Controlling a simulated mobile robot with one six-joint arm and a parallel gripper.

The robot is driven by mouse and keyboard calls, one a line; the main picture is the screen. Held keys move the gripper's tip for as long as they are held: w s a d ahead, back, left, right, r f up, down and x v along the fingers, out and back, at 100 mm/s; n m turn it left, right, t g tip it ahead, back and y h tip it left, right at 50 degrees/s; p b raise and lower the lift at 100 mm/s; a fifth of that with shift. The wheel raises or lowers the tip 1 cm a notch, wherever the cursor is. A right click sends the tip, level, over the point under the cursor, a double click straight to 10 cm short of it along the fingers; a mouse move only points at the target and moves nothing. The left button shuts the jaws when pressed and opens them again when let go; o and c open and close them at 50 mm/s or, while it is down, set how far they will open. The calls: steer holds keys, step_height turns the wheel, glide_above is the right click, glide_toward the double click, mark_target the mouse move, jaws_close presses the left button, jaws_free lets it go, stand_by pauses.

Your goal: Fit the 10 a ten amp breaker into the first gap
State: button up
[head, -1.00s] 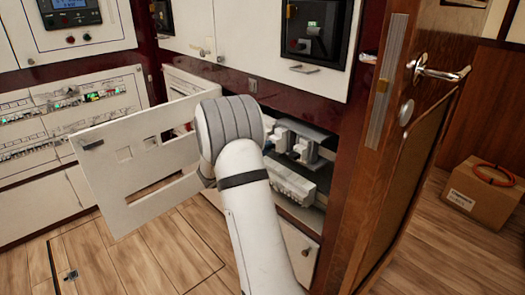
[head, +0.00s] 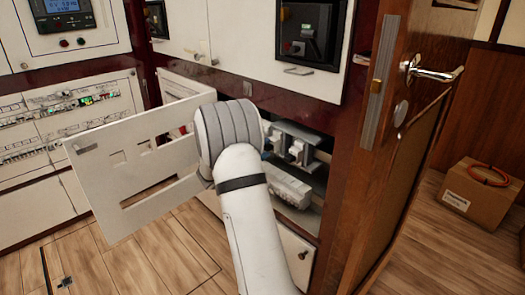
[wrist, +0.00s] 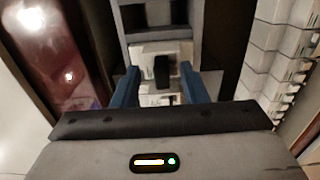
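In the wrist view, my gripper (wrist: 161,85) shows as two blue fingers. They stand on either side of a pale breaker (wrist: 145,87) with a black toggle. I cannot tell whether the fingers press on it or stand apart from it, and its rating is not readable. A grey support (wrist: 185,15) with dark recesses lies beyond it. In the head view, my arm hides the gripper. White breaker-like blocks (head: 297,150) sit on a grey rack inside the open cabinet. The first gap cannot be made out clearly.
An open white panel (head: 100,185) with cutouts stands left of my arm. A row of pale blocks (head: 288,186) lies low in the cabinet, also along the right in the wrist view (wrist: 275,45). A wooden door (head: 415,120) stands close on the right. A cardboard box (head: 480,195) sits on the floor.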

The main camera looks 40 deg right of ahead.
steer(key=s+a+p, duration=0.1)
steer(key=a, duration=0.6)
steer(key=shift+a+p, duration=0.3)
steer(key=shift+a, duration=0.1)
stand_by(0.9)
steer(key=s+a+r+m+g+y+p, duration=0.1)
steer(key=s+a+r+g+y+p, duration=0.1)
steer(key=s+a+r+y+p, duration=0.4)
steer(key=s+a+r+m+g+y+p, duration=0.1)
steer(key=s+r+g+y+p, duration=0.1)
steer(key=s+r+p, duration=0.75)
steer(key=s+a+r+t+y+p, duration=0.2)
steer(key=s+a+r+y+p, duration=0.3)
steer(key=a, duration=0.4)
steer(key=s+a+r+t+y+p, duration=0.2)
steer(key=s+a+r+y+p, duration=0.2)
steer(key=s+a+r+p, duration=0.4)
step_height(320, 180, up, 2)
steer(key=shift+s+a+r+n+y, duration=0.2)
steer(key=shift+a+n+y, duration=0.15)
steer(key=shift+a, duration=0.55)
